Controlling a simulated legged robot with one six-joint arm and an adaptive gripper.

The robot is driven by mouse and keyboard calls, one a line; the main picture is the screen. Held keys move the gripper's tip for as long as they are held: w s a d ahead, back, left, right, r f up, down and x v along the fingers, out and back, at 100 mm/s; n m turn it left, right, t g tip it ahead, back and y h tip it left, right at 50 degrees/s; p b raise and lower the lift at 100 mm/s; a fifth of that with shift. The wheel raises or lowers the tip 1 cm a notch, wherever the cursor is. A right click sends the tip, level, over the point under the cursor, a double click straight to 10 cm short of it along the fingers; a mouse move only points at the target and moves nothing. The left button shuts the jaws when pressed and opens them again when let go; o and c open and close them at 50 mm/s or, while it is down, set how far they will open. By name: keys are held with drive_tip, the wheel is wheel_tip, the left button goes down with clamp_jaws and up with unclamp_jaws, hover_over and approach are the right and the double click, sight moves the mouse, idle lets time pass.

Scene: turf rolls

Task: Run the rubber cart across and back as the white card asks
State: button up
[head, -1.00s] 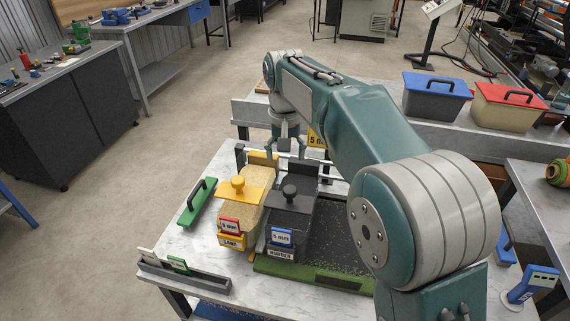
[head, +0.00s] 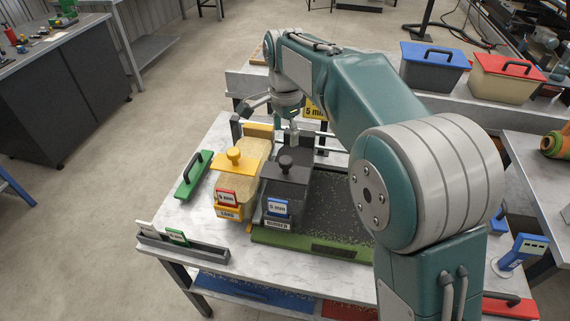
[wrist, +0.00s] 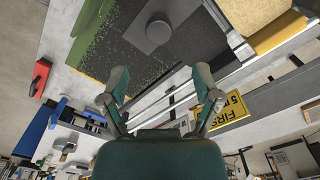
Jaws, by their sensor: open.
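The dark grey rubber cart (head: 285,184), with a round knob on top and a blue-framed "5 mm" card, stands at the left end of the turf tray (head: 335,215), beside the yellow sand cart (head: 233,182). In the wrist view the rubber cart's dark top and knob (wrist: 158,33) show ahead of my gripper (wrist: 160,85). My gripper is open and empty, apart from the cart, near its far end. In the head view it shows behind the carts (head: 270,122). A white card (head: 146,229) stands in the grey holder at the table's front left; its writing is unreadable.
A green-framed card (head: 177,237) sits in the same holder. A green bar with a black handle (head: 193,174) lies left of the carts. Rails and a yellow "FIRST 5 mm" sign (wrist: 232,105) are near my gripper. Blue (head: 434,68) and red-lidded (head: 507,78) bins stand behind.

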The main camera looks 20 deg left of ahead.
sight(286, 159)
wheel_tip(286, 159, down, 11)
drive_tip(key=shift+r, duration=0.1)
idle(0.4)
clamp_jaws()
